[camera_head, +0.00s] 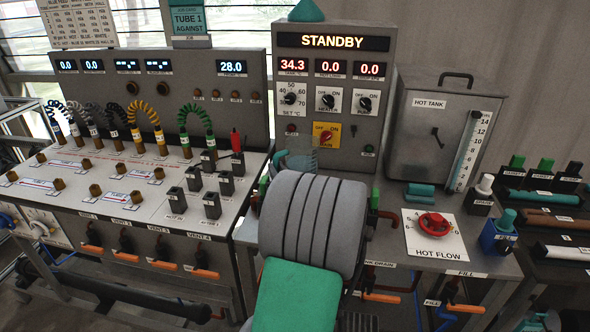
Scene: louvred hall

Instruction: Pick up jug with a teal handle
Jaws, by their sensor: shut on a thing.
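My arm fills the lower middle of the head view, a ribbed grey link with a green part below it. It hides my gripper and whatever lies between the fingers. A clear, faintly bluish vessel (299,158) shows just above the arm, in front of the STANDBY panel. I cannot tell whether the vessel is held or standing. A low teal object (420,190) lies on the bench to the right of the arm.
The STANDBY panel (331,95) stands behind the arm. To the right are the hot tank (425,135), the red HOT FLOW valve (433,222) and a blue FILL block (498,238). Coiled hoses and black sockets (211,205) crowd the left bench. Orange-handled valves line its front.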

